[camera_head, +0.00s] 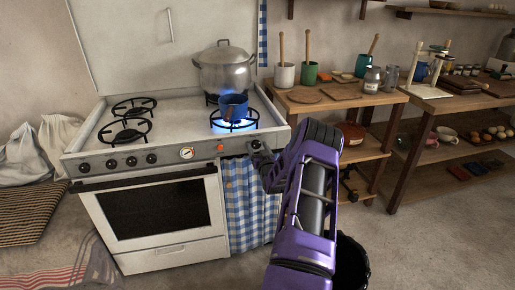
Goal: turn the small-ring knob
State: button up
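The white stove (180,118) has a front panel with a row of black knobs (131,160) at the left, a round gauge (187,152) and an orange-red button or light (220,147). A dark knob (256,144) shows at the panel's right end. No label shows which knob is the small-ring one. My gripper (261,154) is at that right-end knob, overlapping it in the picture; I cannot tell whether it touches. Its fingers are small and dark, and their opening is unclear.
A large lidded metal pot (225,70) stands on the back right ring. A blue checked cloth (248,200) hangs below the panel's right end. A wooden bench (330,104) with pots and jars stands right of the stove. A dark bucket (353,262) is behind my arm.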

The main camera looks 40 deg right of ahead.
grip_shut()
jog(key=shift+n, duration=0.3)
jog(key=n, duration=0.2)
jog(key=shift+w+a+n, duration=0.1)
jog(key=shift+n, duration=0.3)
jog(key=n, duration=0.3)
jog(key=shift+n, duration=0.3)
jog(key=n, duration=0.4)
jog(key=shift+n, duration=1.3)
